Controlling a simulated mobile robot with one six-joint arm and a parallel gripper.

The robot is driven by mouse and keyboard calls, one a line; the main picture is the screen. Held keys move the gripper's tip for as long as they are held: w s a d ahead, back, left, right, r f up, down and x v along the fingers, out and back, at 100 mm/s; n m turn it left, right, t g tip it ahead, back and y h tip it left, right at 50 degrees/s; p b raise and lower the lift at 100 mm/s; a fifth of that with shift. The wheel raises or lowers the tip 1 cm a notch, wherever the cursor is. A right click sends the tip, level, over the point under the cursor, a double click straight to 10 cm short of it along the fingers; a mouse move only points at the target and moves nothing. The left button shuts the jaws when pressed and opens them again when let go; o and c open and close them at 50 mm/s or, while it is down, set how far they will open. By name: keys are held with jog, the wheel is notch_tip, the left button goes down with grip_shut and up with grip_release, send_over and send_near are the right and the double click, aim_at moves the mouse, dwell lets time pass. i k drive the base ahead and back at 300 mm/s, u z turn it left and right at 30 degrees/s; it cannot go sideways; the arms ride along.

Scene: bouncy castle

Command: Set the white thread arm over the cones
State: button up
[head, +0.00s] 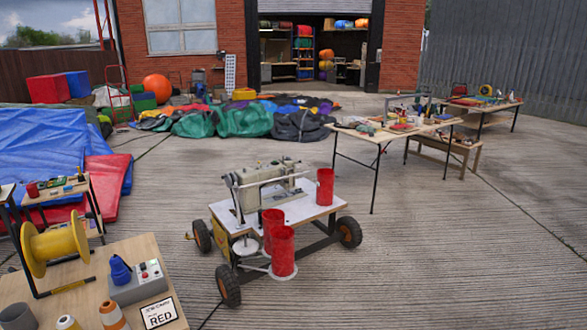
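A cream sewing machine (265,187) stands on a wheeled table (305,210) in the middle of the yard. A red cone-like cylinder (325,187) stands upright at the table's right corner. Two more red cylinders, one in front (283,252) and one just behind it (270,222), stand at the near side of the cart. A thin white arm or rod (236,203) runs up at the machine's left end; I cannot tell for sure that it is the thread arm. It does not appear to lie over the red cylinders. My gripper is not in view.
A folding table (395,133) with tools stands right. Deflated fabric (240,120) lies behind. Concrete right of the cart is clear.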

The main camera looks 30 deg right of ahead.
aim_at(236, 188)
jog(key=z, duration=0.05)
jog(key=i, duration=0.75)
jog(key=z, duration=0.6)
jog(key=i, duration=0.65)
jog(key=z, duration=0.4)
